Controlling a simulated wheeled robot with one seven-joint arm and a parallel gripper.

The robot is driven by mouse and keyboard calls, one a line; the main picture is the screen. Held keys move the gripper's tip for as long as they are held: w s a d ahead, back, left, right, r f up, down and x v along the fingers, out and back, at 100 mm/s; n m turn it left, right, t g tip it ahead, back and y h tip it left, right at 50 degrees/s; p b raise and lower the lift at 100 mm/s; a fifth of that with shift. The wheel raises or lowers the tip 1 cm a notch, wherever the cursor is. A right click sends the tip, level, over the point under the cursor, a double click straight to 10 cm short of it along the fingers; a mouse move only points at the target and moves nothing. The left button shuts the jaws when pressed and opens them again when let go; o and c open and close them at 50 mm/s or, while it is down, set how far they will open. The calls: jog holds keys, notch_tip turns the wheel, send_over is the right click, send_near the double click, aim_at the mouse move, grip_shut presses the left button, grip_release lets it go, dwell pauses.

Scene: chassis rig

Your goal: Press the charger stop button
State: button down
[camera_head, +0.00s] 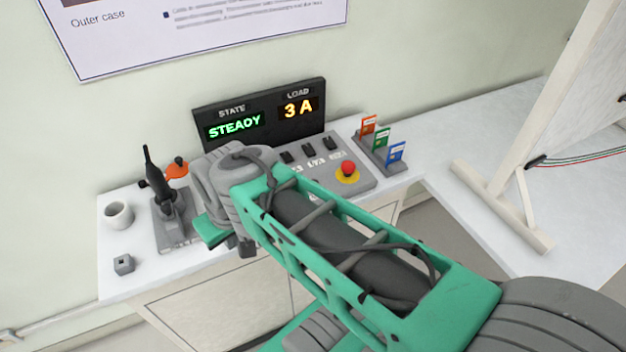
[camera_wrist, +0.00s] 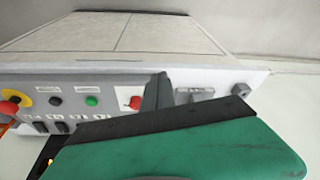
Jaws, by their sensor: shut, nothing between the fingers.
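The grey control console (camera_head: 325,187) stands on the white bench, partly hidden by my arm. In the wrist view, which looks upside down, a red button (camera_wrist: 135,102) on a pale plate sits close beside my gripper (camera_wrist: 161,78). A green button (camera_wrist: 91,101) and a black button (camera_wrist: 55,101) are further left, with labels too small to read. A red mushroom button on a yellow base (camera_head: 348,169) is at the console's right end. I cannot tell by label which is the charger stop. My gripper is shut and empty; contact with the red button is not clear.
A display (camera_head: 262,112) reads STEADY and 3 A. A black joystick (camera_head: 168,190), a white cup (camera_head: 118,215) and a small grey box (camera_head: 123,264) stand left.

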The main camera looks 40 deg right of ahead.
jog(key=w+d+r+p, duration=0.2)
jog(key=w+d+p, duration=0.1)
jog(key=w+d, duration=0.1)
notch_tip(320, 180, up, 4)
jog(key=m+t+y+p, duration=0.3)
jog(key=m+t+p, duration=0.2)
jog(key=p, duration=0.3)
send_over(317, 184)
jog(key=shift+f, duration=0.1)
jog(key=shift+f, duration=0.15)
notch_tip(317, 184, down, 8)
jog(key=b, duration=0.6)
jog(key=shift+f, duration=0.25)
jog(key=shift+f, duration=0.1)
jog(key=shift+f+b, duration=0.35)
jog(key=shift+b, duration=0.1)
